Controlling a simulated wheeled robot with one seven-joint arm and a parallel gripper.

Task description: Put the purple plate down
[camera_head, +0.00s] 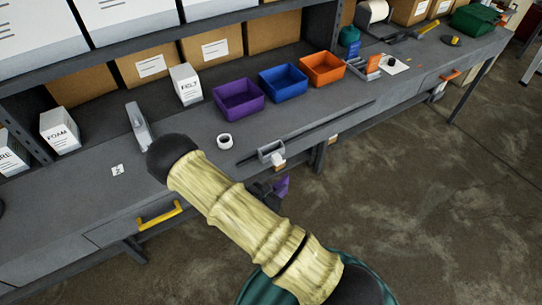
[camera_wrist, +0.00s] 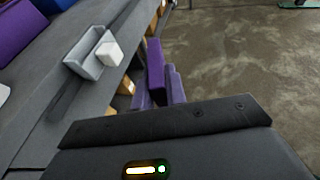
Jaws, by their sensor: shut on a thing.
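The purple plate (camera_wrist: 156,68) stands on edge in the wrist view, between bluish-purple finger pieces of my gripper (camera_wrist: 158,88). My gripper is shut on it. In the head view a small part of the purple plate (camera_head: 281,187) shows beyond my arm. It is in front of the workbench's front edge, over the floor side. My arm hides most of the gripper in the head view. The grey workbench (camera_head: 190,165) runs across the picture, with the plate apart from its top.
A purple bin (camera_head: 239,100), a blue bin (camera_head: 284,83) and an orange bin (camera_head: 323,69) stand in a row on the bench. A grey holder (camera_head: 268,151) with a white block (camera_wrist: 110,52) sits near the front edge. A white tape roll (camera_head: 225,141) lies nearby.

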